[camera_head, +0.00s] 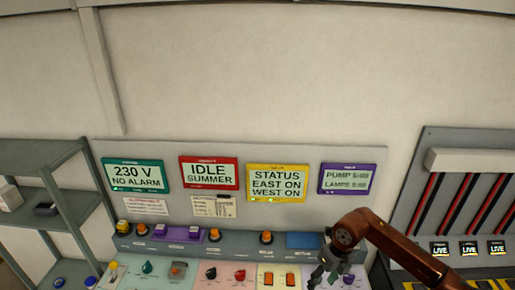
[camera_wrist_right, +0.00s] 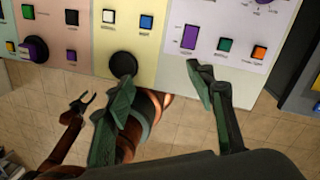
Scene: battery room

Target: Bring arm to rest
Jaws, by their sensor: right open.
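My right arm (camera_head: 400,247) is reddish brown and comes in from the lower right in the head view. Its gripper (camera_head: 325,279) hangs over the right part of the sloped control panel (camera_head: 220,285). In the right wrist view, the right gripper's (camera_wrist_right: 157,66) two green fingers are spread wide with nothing between them. The fingertips overlap the panel's lower edge in the picture; I cannot tell whether they touch it. My left gripper (camera_wrist_right: 83,104) shows in the right wrist view, low over the tiled floor, its fingers apart and empty. It is not in the head view.
Several framed displays, including a red-framed one (camera_head: 209,173), stand above a ledge with orange and purple controls. A grey shelf (camera_head: 45,195) stands at left. Red-barred equipment with several LIVE labels (camera_head: 469,248) is at right. Tiled floor (camera_wrist_right: 190,125) is open below the panel.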

